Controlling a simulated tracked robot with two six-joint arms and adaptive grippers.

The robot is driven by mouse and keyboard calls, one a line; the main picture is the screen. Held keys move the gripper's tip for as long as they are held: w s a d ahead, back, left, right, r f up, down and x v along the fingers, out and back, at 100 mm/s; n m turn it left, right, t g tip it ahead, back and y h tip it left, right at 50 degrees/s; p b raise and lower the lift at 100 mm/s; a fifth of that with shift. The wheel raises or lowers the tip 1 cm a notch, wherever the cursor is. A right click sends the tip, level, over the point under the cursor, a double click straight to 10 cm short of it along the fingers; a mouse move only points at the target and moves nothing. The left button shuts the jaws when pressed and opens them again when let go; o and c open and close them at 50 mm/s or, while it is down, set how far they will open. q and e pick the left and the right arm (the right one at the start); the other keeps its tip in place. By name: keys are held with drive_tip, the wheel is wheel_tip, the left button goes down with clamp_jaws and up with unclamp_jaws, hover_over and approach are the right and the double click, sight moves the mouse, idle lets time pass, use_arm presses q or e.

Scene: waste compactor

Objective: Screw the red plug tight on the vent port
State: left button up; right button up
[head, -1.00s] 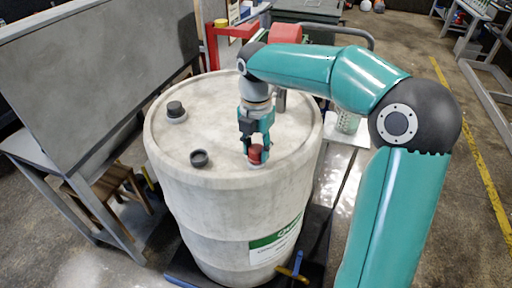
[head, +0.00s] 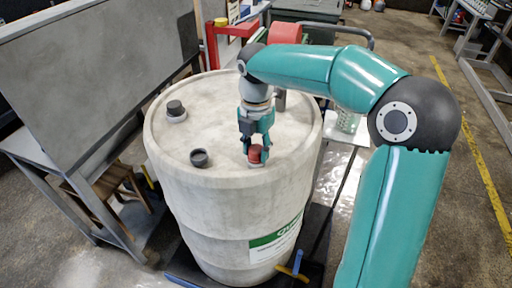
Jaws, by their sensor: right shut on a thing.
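A large off-white drum (head: 230,215) stands upright in the middle of the head view. The red plug (head: 255,154) sits at the vent port (head: 256,165) near the drum lid's front right edge. My right gripper (head: 256,150) reaches down from above and is shut on the red plug, with a finger on each side of it. The port under the plug is mostly hidden, and I cannot tell how tightly the plug sits. My left gripper is not in the view.
A dark capped port (head: 176,110) and a second dark fitting (head: 199,158) stand on the lid's left half. A grey panel on a bench (head: 100,60) is close on the left. A blue and yellow handle (head: 294,268) is at the drum's foot. The floor at right is open.

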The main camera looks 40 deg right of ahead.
drive_tip(key=o, duration=0.4)
drive_tip(key=c, duration=0.5)
drive_tip(key=shift+o, duration=0.2)
drive_tip(key=m, duration=0.4)
drive_tip(key=shift+p, duration=0.3)
drive_tip(key=shift+m, duration=0.6)
drive_tip(key=m, duration=0.4)
drive_tip(key=shift+m, duration=0.4)
drive_tip(key=shift+m, duration=0.3)
